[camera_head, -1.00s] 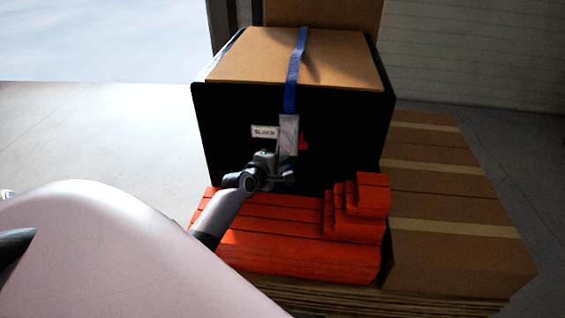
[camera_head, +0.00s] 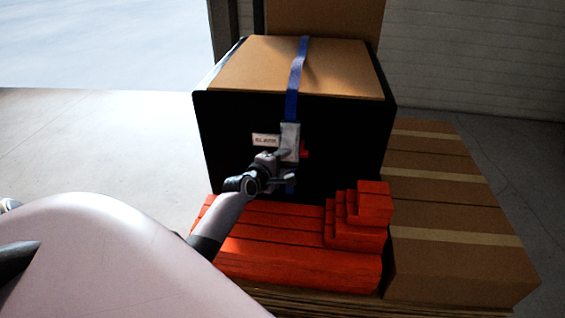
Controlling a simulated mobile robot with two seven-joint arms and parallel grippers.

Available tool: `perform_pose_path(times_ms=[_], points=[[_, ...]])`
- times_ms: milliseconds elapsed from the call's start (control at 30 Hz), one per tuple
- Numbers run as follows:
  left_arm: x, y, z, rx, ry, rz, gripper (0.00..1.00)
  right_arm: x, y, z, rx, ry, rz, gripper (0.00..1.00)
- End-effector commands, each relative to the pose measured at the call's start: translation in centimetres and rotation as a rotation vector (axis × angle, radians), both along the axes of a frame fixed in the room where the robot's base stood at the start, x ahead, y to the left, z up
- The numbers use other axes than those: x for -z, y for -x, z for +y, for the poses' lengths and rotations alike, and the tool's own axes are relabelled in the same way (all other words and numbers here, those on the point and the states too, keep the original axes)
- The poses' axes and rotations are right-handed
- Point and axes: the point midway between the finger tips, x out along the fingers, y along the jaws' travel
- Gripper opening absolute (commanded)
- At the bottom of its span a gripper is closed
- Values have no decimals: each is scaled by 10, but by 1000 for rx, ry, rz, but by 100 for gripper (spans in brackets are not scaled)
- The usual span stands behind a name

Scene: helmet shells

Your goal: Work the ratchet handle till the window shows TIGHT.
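A blue strap (camera_head: 294,88) runs over the top of a large black box (camera_head: 228,135) and down its front. A grey metal ratchet (camera_head: 290,137) sits on the strap at the box front, with a small red part (camera_head: 305,150) at its right. Left of it is a small white window (camera_head: 265,140) with dark letters, blurred but seeming to read SLACK. My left gripper (camera_head: 284,167) is at the lower part of the ratchet and partly covers it. I cannot tell whether its fingers are closed on the handle. My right gripper is not in view.
Red stepped blocks (camera_head: 290,258) lie below the box front, close under my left arm. Brown cartons (camera_head: 455,225) with pale tape stand at the right. Open floor (camera_head: 100,135) lies to the left.

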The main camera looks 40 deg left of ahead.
Motion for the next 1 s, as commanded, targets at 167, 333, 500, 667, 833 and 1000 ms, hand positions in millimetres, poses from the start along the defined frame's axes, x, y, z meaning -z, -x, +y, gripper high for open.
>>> perform_pose_path(times_ms=[167, 333, 500, 667, 833, 1000], points=[[-1, 6, -2, 2, 2, 2, 46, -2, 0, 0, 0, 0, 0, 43], [-6, 24, -4, 0, 1, 3, 46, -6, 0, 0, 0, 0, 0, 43], [-13, 45, -7, 0, 1, 1, 46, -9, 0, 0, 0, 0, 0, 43], [-17, 60, -9, 0, 0, 1, 46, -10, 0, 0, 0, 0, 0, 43], [-20, 67, -9, 0, 0, -1, 46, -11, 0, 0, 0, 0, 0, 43], [-20, 68, -10, 0, 0, -1, 46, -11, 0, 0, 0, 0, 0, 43]])
